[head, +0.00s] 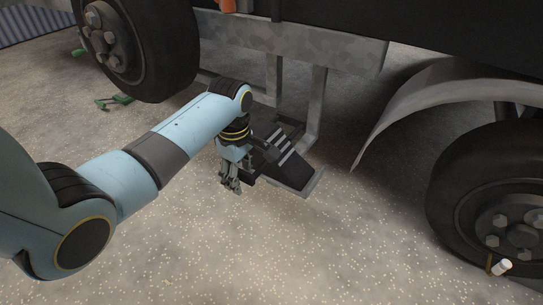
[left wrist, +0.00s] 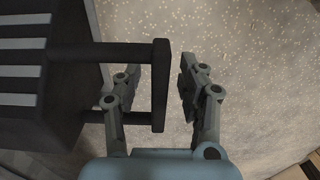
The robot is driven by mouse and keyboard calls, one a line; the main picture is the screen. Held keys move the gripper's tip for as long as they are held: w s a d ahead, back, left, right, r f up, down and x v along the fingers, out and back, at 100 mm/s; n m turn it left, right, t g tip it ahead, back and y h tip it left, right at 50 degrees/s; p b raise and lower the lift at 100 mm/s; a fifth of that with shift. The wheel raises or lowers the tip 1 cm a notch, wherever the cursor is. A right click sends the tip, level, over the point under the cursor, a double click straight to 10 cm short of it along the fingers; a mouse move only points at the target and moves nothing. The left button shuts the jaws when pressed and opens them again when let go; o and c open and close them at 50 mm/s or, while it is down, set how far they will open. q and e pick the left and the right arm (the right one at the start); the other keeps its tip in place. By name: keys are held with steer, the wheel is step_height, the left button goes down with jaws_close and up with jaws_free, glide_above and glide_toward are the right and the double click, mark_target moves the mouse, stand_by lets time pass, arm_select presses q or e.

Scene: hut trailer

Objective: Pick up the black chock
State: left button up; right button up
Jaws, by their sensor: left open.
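The black chock (head: 286,171) has light grey stripes and sits at the metal step frame under the trailer, in the middle of the head view. In the left wrist view the chock (left wrist: 22,119) fills the left side, and its black handle (left wrist: 160,85) of two rods and a crossbar reaches right. My left gripper (head: 231,184) points down just left of the chock. In the left wrist view its open fingers (left wrist: 158,82) stand on either side of the crossbar, with visible gaps. My right gripper is not in view.
A trailer wheel (head: 140,45) stands at the upper left, and another wheel (head: 500,205) under a fender (head: 440,95) at the right. The metal step frame (head: 317,108) hangs close behind my gripper. The speckled ground (head: 270,255) in front is clear.

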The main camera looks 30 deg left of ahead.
arm_select(q)
jaws_close()
stand_by(0.3)
stand_by(0.3)
